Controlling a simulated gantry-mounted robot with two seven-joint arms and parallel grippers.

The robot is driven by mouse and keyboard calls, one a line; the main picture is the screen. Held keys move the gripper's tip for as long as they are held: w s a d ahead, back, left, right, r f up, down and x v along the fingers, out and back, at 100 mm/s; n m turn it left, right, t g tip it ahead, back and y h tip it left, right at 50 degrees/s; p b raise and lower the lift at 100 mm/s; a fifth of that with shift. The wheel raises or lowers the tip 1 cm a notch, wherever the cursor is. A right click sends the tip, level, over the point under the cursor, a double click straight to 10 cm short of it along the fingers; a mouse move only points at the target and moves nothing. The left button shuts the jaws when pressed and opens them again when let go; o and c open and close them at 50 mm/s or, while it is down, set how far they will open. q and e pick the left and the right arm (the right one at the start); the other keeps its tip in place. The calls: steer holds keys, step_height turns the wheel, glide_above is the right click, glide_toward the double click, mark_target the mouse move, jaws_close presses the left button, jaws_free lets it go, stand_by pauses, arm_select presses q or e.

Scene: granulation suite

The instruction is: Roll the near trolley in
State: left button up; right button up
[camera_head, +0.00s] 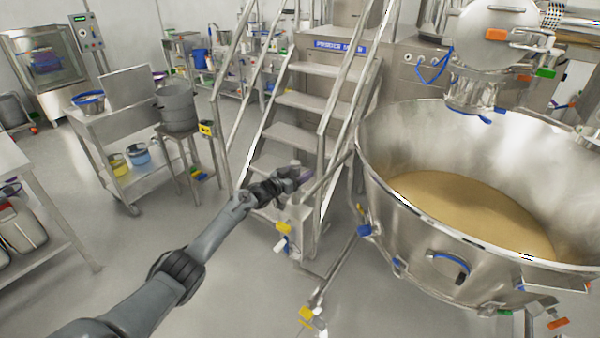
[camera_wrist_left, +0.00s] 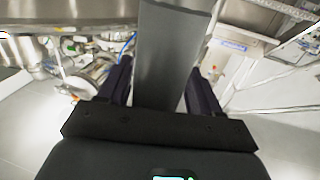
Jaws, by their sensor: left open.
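The nearest wheeled unit is a big steel bowl (camera_head: 400,205) of tan powder at the right in the head view, with blue and yellow fittings low on its frame. My left gripper (camera_head: 300,176) is just left of the bowl, in front of the steps. In the left wrist view my left gripper (camera_wrist_left: 160,90) is open, its two dark fingers apart. A flat grey bar (camera_wrist_left: 172,50) runs up between them in the picture; I cannot tell which thing it belongs to or whether the fingers touch it. My right gripper is not in view.
Steel steps (camera_head: 310,102) with handrails stand behind my left gripper. A steel cart (camera_head: 115,118) with pots and a stool (camera_head: 185,135) bearing a pot stand at the back left. A table (camera_head: 50,215) is at the left edge. The floor between is clear.

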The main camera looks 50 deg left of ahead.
arm_select(q)
steer(key=shift+d, duration=0.1)
steer(key=shift+s+d+r+p, duration=0.1)
steer(key=shift+s+p, duration=0.5)
steer(key=shift+s, duration=0.2)
steer(key=s+d+p, duration=0.1)
steer(key=s+p, duration=0.2)
steer(key=s, duration=0.6)
steer(key=shift+s, duration=0.1)
